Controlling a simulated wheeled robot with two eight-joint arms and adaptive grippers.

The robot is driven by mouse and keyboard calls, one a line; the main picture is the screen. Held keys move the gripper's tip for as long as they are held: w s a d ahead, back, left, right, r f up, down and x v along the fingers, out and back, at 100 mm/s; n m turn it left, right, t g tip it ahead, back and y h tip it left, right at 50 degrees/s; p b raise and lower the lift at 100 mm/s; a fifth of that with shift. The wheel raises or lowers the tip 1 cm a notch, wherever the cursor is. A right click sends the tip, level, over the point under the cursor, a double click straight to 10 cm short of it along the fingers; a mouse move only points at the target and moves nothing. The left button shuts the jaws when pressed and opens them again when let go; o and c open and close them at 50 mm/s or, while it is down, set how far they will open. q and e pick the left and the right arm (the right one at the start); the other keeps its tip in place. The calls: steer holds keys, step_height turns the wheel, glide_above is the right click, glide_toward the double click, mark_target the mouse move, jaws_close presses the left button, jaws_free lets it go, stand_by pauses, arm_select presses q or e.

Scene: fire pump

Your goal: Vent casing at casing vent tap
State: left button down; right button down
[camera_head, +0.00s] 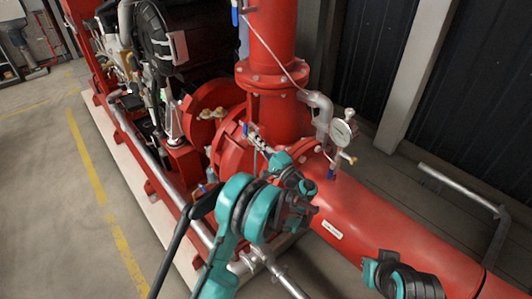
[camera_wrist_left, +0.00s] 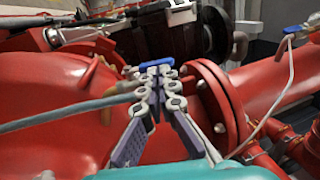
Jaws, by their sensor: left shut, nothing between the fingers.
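The red pump casing (camera_head: 232,150) stands in the middle of the head view, and its rounded red surface fills the left of the left wrist view. A small tap with a blue handle (camera_wrist_left: 158,65) shows right at my left fingertips in the left wrist view, partly hidden by them. I cannot tell whether they touch it. My left gripper (camera_head: 254,136) is shut and empty, reaching in beside the casing. Its grey fingers (camera_wrist_left: 156,76) meet at the tips in the left wrist view. My right gripper's fingers do not show.
A red pipe (camera_head: 390,225) runs to the lower right. A pressure gauge (camera_head: 341,132) stands on it near the bent grey pipe. A vertical red pipe (camera_head: 272,38) rises above the casing. A teal-and-black part of my right arm is at lower right. Floor at left is clear.

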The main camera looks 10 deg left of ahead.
mark_target(247, 129)
arm_select(q)
steer(key=shift+x, duration=1.15)
steer(key=shift+w+a+r+g+h+p, duration=0.2)
steer(key=shift+r+g+h+p, duration=0.4)
steer(key=shift+p, duration=0.4)
steer(key=shift+w+a+r, duration=0.1)
steer(key=shift+a, duration=0.1)
steer(key=shift+w, duration=0.1)
